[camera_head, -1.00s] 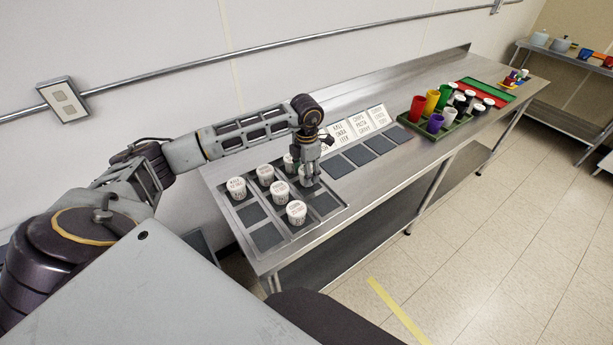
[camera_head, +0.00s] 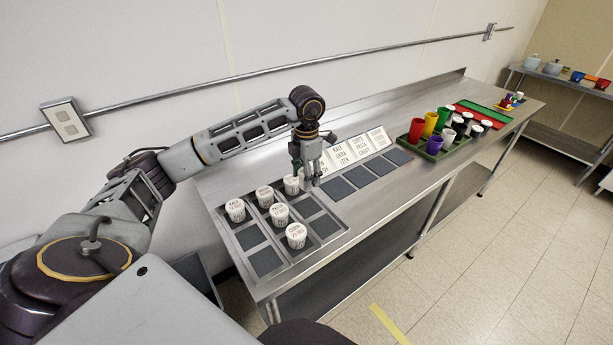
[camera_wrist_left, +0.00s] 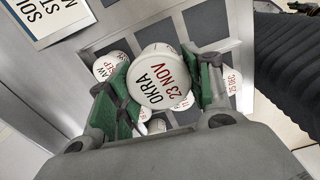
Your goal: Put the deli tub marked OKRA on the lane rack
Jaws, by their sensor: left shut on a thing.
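The white deli tub marked OKRA, dated 23 NOV in red, shows in the left wrist view (camera_wrist_left: 160,78). My left gripper (camera_wrist_left: 164,92) is shut on it, with green-lined fingers on either side. In the head view my left gripper (camera_head: 310,180) hangs over the far end of a dark tray (camera_head: 268,262) divided into lanes of squares, which looks like the lane rack. The held tub is mostly hidden there by the fingers. Several other white tubs, one at the near side (camera_head: 296,235), stand in the tray. My right gripper is not in view.
Lettered cards (camera_head: 340,151) stand behind a row of dark pads (camera_head: 358,176), which are bare. A green tray (camera_head: 432,153) with coloured cups stands further right. Several of the lane tray's squares are empty. The wall runs along the table's back.

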